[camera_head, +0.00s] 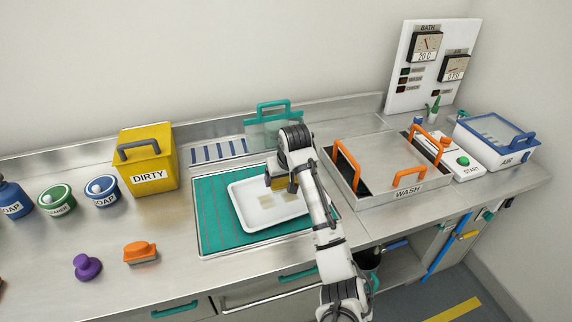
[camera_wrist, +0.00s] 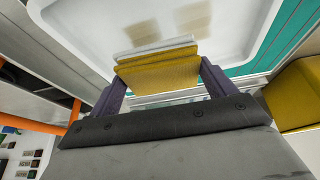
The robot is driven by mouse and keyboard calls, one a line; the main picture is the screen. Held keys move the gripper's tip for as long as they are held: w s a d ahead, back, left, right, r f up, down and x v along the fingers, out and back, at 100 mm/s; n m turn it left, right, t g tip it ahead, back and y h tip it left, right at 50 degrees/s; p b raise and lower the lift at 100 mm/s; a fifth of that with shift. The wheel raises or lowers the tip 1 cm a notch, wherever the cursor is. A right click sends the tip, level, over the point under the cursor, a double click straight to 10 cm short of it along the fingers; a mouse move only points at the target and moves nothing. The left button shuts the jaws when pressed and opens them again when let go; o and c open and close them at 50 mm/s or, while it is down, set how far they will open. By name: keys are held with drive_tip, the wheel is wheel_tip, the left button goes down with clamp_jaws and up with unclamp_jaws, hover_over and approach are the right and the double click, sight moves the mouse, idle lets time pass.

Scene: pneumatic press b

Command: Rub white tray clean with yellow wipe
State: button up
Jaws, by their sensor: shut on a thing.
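The white tray (camera_head: 250,217) lies on a teal ribbed mat (camera_head: 212,215) set in the steel counter. Faint brownish smudges (camera_head: 265,202) show on its floor in the head view, and two tan patches show in the wrist view (camera_wrist: 195,18). My gripper (camera_head: 283,184) is over the tray's upper right part. It is shut on the yellow wipe (camera_wrist: 158,72), which spans between the two purple fingers in the wrist view. A pale strip runs along the wipe's far edge. I cannot tell whether the wipe touches the tray. My arm hides part of the tray's right side.
A yellow DIRTY box (camera_head: 148,160) stands left of the mat. A steel WASH basin (camera_head: 385,172) with orange handles is close on the right. A clear teal-handled container (camera_head: 272,128) stands behind. Purple (camera_head: 87,266) and orange (camera_head: 140,253) tools lie front left.

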sight(284, 180)
drive_tip(key=shift+r+p, duration=1.05)
drive_tip(key=shift+r, duration=0.55)
